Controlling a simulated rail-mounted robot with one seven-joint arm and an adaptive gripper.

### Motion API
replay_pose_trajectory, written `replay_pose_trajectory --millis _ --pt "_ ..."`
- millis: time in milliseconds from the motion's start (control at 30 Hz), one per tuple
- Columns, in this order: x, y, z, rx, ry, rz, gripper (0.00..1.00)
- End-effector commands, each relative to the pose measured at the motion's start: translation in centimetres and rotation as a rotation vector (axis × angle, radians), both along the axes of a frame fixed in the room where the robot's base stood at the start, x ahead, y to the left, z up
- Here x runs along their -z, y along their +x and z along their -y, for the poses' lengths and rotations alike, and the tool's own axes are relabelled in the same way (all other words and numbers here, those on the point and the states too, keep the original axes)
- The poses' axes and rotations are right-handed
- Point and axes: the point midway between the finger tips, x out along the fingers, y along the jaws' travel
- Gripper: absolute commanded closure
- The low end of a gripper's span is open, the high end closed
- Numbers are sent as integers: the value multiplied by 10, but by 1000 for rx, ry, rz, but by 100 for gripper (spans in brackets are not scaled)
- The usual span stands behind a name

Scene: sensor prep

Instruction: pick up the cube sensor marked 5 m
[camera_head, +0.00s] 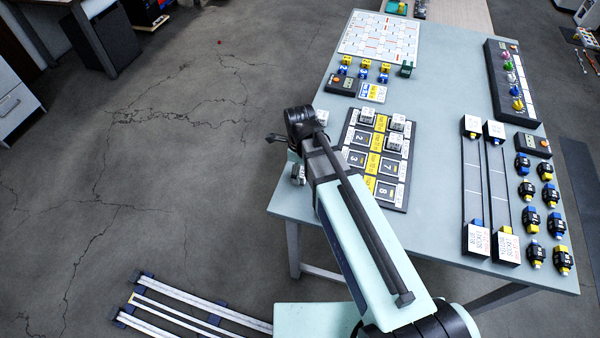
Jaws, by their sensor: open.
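My gripper (277,139) is at the left edge of the table, mostly hidden under my wrist. One dark finger shows, sticking out to the left, and the gripper is open. Small grey-white cubes stand nearby: one cube (322,117) just right of my wrist, and another cube (298,174) below it at the table's left edge, partly hidden by my arm. More cubes sit on the numbered tray, such as an upper right cube (397,122) and one below it (394,142). The marks on the cubes are too small to read, so I cannot tell which is 5 m.
The numbered black tray (400,200) with yellow labels lies right of my arm. Blue and yellow small sensors (365,66) stand behind it. Two long rails (472,180) and several black sensors (533,218) are at the right. Bare table lies between tray and rails.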

Motion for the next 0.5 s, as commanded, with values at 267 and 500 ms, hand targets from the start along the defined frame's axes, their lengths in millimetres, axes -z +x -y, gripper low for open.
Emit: replay_pose_trajectory --millis 267,500 --pt "16 0 0 0 0 0 23" --pt "17 0 0 0 0 0 30"
